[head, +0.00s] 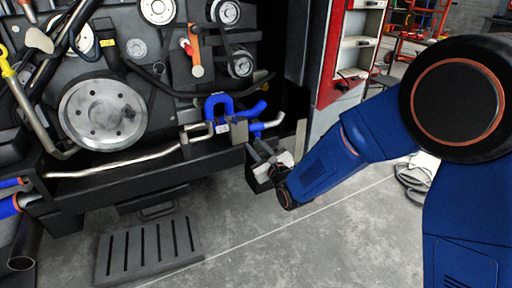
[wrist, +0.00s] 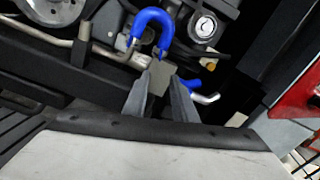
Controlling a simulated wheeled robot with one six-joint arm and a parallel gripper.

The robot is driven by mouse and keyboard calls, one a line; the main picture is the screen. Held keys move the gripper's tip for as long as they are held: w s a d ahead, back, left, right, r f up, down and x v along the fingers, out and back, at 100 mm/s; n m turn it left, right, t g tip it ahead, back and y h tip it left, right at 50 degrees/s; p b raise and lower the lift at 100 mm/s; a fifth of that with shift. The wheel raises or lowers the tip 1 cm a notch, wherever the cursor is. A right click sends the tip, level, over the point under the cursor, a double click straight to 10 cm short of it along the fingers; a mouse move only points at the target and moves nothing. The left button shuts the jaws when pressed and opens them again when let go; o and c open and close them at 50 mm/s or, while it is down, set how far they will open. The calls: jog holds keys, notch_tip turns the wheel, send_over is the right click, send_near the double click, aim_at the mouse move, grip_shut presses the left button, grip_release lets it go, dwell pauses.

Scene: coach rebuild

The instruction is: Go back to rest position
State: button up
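My gripper (wrist: 160,82) points at the lower front of the engine in the wrist view. Its two grey fingers stand apart with a gap between them, and I see nothing held there. A blue U-shaped hose (wrist: 152,22) lies just beyond the fingertips; I cannot tell the exact distance. In the head view the same hose (head: 218,104) sits on the engine front, up and left of my gripper (head: 259,150). There the fingers are small and partly merge with the dark engine parts behind. My blue arm reaches in from the right.
The engine (head: 135,70) fills the left, with a large grey pulley (head: 103,114) and a metal pipe (head: 115,164). A slotted grey plate (head: 148,249) lies on the floor. A red cabinet with shelves (head: 353,45) stands behind the arm. The floor (head: 300,245) in front is clear.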

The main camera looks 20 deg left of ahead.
jog(key=d+r+n+g+h, duration=0.1)
jog(key=d+r+n+h, duration=0.25)
jog(key=d, duration=0.85)
jog(key=s+d+r+n+h, duration=0.1)
jog(key=d+r+n+h, duration=0.2)
jog(key=d, duration=0.9)
jog(key=d+r+n+g+h, duration=0.1)
jog(key=d+n+h, duration=0.3)
jog(key=d, duration=0.9)
jog(key=s+d+f+n+g+h, duration=0.1)
jog(key=s+d+n+g, duration=0.1)
jog(key=s+d+n, duration=0.4)
jog(key=s+d+f+n+g+h, duration=0.1)
jog(key=s+d+n, duration=0.5)
jog(key=s+d, duration=0.9)
jog(key=s+g+h, duration=0.1)
jog(key=s+g, duration=0.1)
jog(key=s, duration=0.6)
jog(key=shift+s+n, duration=0.15)
jog(key=shift+n, duration=0.2)
jog(key=shift+f, duration=0.1)
